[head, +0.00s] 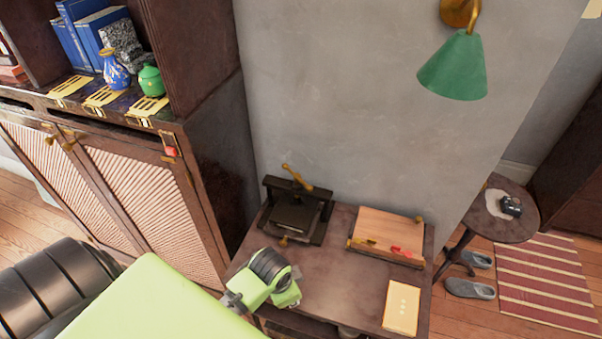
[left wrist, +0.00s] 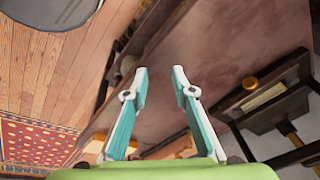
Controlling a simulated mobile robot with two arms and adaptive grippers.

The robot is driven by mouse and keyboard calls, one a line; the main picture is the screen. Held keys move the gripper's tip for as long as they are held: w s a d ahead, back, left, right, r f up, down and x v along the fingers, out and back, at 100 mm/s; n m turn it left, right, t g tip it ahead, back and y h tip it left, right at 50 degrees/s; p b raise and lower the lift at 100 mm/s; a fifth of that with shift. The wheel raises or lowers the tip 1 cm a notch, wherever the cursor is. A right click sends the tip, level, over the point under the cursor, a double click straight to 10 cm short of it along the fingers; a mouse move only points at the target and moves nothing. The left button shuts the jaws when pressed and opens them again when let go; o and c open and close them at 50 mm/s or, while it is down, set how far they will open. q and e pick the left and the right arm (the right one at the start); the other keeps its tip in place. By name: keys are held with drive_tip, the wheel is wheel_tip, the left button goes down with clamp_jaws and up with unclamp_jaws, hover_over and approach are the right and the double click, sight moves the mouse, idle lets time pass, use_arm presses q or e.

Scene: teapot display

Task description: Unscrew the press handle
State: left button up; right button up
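The black press (head: 295,215) stands at the back left of the small wooden table, near the wall. Its brass handle (head: 297,178) sits on top, tilted across the frame. In the left wrist view part of the press (left wrist: 258,105) shows at the right, with brass parts on it. My left gripper (left wrist: 160,80) is open and empty, its two fingers apart, with the tabletop beyond them. In the head view my left arm reaches over the table's front left, in front of the press and apart from it; its fingertips are hard to make out there. My right gripper is not in view.
On the table (head: 340,275), a wooden box (head: 388,232) with a red item on it stands to the right of the press. A cream book (head: 401,307) lies at the front right. A tall cabinet (head: 205,140) borders the left. The table's middle is clear.

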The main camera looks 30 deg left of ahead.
use_arm(q)
drive_tip(key=w+a+r+m+p, duration=0.1)
drive_tip(key=w+a+r+m, duration=0.2)
drive_tip(key=w+r, duration=0.3)
drive_tip(key=w+a+r+m+p, duration=0.1)
drive_tip(key=w+a+r+m, duration=0.35)
drive_tip(key=w, duration=0.25)
drive_tip(key=m+p, duration=0.2)
drive_tip(key=m, duration=0.6)
approach(301, 180)
drive_tip(key=shift+g+h, duration=0.3)
drive_tip(key=shift+h, duration=0.1)
drive_tip(key=f+p, duration=0.1)
drive_tip(key=f, duration=0.1)
drive_tip(key=w+f+p, duration=0.1)
drive_tip(key=f, duration=0.2)
drive_tip(key=w+f+p, duration=0.1)
drive_tip(key=f, duration=0.1)
drive_tip(key=shift+a+f+p, duration=0.1)
drive_tip(key=shift+f+p, duration=0.25)
drive_tip(key=shift+f, duration=0.05)
clamp_jaws()
